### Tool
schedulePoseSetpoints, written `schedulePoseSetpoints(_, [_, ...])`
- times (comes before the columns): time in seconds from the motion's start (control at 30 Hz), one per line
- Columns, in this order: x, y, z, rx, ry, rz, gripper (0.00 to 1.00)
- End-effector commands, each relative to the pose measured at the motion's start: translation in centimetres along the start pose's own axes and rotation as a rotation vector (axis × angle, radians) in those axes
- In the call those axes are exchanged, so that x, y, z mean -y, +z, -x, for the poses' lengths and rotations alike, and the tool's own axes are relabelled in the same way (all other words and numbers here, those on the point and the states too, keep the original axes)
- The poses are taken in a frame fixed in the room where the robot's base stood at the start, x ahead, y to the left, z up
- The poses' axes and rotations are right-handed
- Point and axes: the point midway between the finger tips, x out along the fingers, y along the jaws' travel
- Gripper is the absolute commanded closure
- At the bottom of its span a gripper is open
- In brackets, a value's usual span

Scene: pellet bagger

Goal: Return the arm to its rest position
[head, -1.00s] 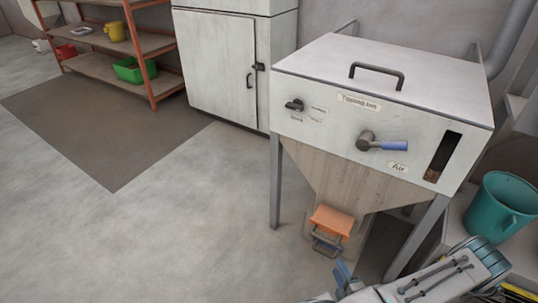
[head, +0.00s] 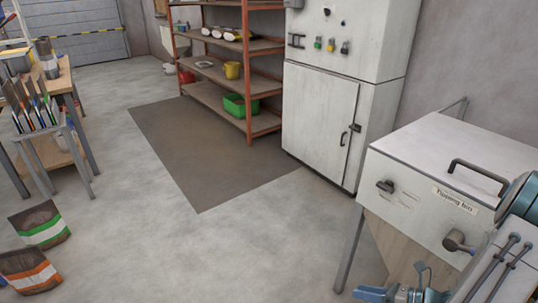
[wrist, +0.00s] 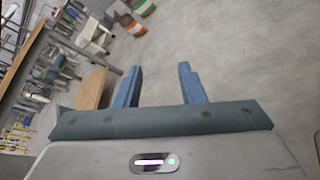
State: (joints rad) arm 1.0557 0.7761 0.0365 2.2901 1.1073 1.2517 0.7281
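My gripper (wrist: 157,88) shows in the wrist view with its two blue fingers spread apart and nothing between them. In the head view my gripper (head: 405,290) is at the bottom, right of centre, in front of the tipping bin (head: 425,205). Part of my arm covers the right side of the bin's front. The bin has a lid handle, a dark latch at left and a round knob. In the wrist view the fingers point toward open grey floor.
A grey cabinet (head: 314,125) and an orange shelf rack (head: 250,75) stand at the back. Two sacks, one green-striped (head: 40,226) and one orange-striped (head: 30,270), sit on the floor at left near a wooden table (head: 62,75). The middle floor is clear.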

Motion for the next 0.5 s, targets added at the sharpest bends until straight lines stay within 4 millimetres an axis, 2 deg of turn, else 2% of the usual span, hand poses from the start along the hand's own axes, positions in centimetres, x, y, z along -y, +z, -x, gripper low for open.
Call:
schedulePoseSetpoints(0.03, [-2.1, 1.9, -0.2, -0.073, 0.032, 0.096, 0.64])
schedulePoseSetpoints(0.1, [-4.4, 3.4, -0.6, -0.169, 0.079, 0.227, 0.64])
schedulePoseSetpoints(0.3, [-10.7, 6.8, -1.2, -0.426, 0.224, 0.610, 0.64])
schedulePoseSetpoints(0.5, [-16.4, 9.9, -0.9, -0.658, 0.377, 1.006, 0.64])
